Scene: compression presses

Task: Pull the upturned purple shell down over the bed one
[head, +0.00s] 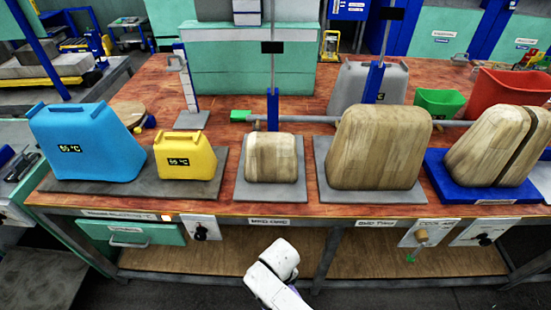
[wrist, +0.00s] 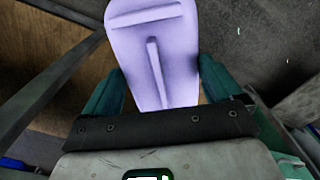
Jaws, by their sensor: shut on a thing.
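The purple shell (wrist: 178,50) shows in the wrist view, pale and smooth with one lengthwise ridge and a cross ridge near its far end. My gripper (wrist: 160,80) has its teal fingers on both sides of the shell and is shut on it. The shell's underside is hidden. A small wooden form (head: 270,158) stands on a grey bed (head: 268,197), whose blurred front label seems to read bed one.
A larger wooden form (head: 378,148) is to its right; a split one (head: 497,146) stands on a blue plate. Blue (head: 85,142) and yellow (head: 185,157) shells stand left. A grey shell (head: 365,83) is behind. A post (head: 273,105) rises behind the small form. The table edge (head: 330,214) lies beyond my arm.

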